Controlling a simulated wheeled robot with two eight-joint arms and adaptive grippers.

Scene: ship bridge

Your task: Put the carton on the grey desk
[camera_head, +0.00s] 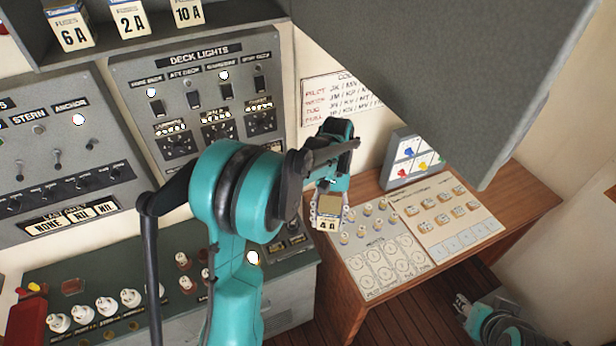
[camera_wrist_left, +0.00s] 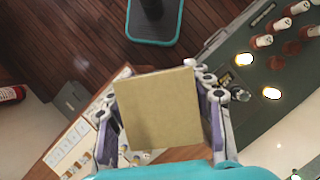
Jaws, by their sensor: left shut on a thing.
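The carton (camera_head: 329,207) is a small tan box with a cream "4 A" label. My left gripper (camera_head: 328,212) is shut on it. In the head view it appears in front of the wooden desk's left end, just right of the grey desk (camera_head: 290,262). In the left wrist view the carton (camera_wrist_left: 160,108) shows its plain tan face between the fingers. The grey desk (camera_wrist_left: 262,70) is at the right there. My right gripper (camera_head: 464,305) is low at the right of the head view, small and partly seen; its jaw state is unclear.
The wooden desk (camera_head: 525,185) bears cards with round pieces and a small display board (camera_head: 411,158). The grey desk carries several knobs and lamps. Cartons 6 A, 2 A and 10 A (camera_head: 187,12) stand on a shelf. A large grey panel (camera_head: 450,70) overhangs the upper right.

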